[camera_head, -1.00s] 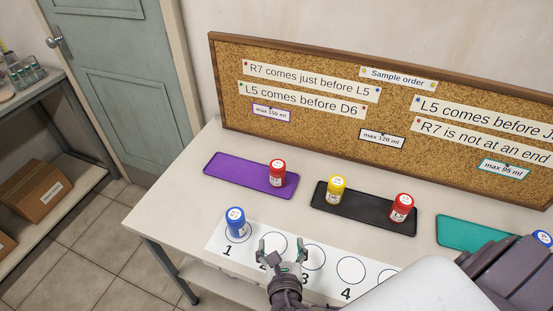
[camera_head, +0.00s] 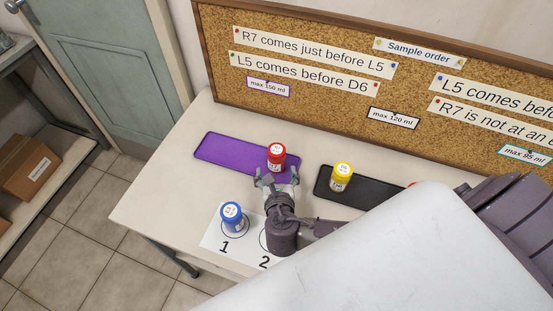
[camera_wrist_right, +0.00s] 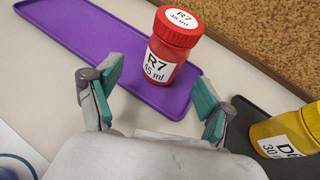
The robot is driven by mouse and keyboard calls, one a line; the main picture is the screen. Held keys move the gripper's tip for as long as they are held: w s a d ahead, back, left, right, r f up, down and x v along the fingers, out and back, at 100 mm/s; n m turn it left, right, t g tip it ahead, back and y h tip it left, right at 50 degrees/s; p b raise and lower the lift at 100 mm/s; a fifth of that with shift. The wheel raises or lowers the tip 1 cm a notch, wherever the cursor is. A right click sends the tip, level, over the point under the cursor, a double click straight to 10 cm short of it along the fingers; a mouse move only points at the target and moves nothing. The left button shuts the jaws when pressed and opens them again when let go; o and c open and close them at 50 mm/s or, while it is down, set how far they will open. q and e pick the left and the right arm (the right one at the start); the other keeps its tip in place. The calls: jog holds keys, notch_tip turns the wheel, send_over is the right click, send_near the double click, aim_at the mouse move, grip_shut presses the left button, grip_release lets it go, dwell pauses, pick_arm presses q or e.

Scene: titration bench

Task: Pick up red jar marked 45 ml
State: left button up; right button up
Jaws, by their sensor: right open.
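The red jar (camera_head: 276,156) stands upright on the right end of the purple tray (camera_head: 222,153). In the right wrist view the red jar (camera_wrist_right: 171,47) has a label reading R7, 45 ml. My right gripper (camera_head: 277,178) is open just in front of this jar. In the right wrist view the teal-padded fingers (camera_wrist_right: 158,95) are spread, with the jar beyond and between them, not held. Another red jar on the black tray (camera_head: 367,192) is almost wholly hidden behind my arm. My left gripper is not in view.
A yellow jar (camera_head: 341,177) stands on the black tray, right of the gripper. A blue jar (camera_head: 231,216) stands on circle 1 of the white numbered strip (camera_head: 213,238). A cork board (camera_head: 300,94) with notes stands along the back.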

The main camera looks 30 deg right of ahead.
aim_at(277, 167)
jog(key=shift+w+d+f+p, duration=0.2)
jog(key=shift+w+d+p, duration=0.1)
jog(key=shift+w+d, duration=0.55)
jog(key=x, duration=0.2)
jog(key=shift+w+f, duration=0.15)
jog(key=shift+w, duration=0.1)
jog(key=shift+w+d+f, duration=0.15)
jog(key=shift+w+f, duration=0.05)
jog(key=shift+w, duration=0.15)
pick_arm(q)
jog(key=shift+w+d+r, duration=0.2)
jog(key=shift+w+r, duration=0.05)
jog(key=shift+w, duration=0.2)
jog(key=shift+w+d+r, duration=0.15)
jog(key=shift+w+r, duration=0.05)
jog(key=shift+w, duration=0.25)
pick_arm(e)
jog(key=c, duration=1.3)
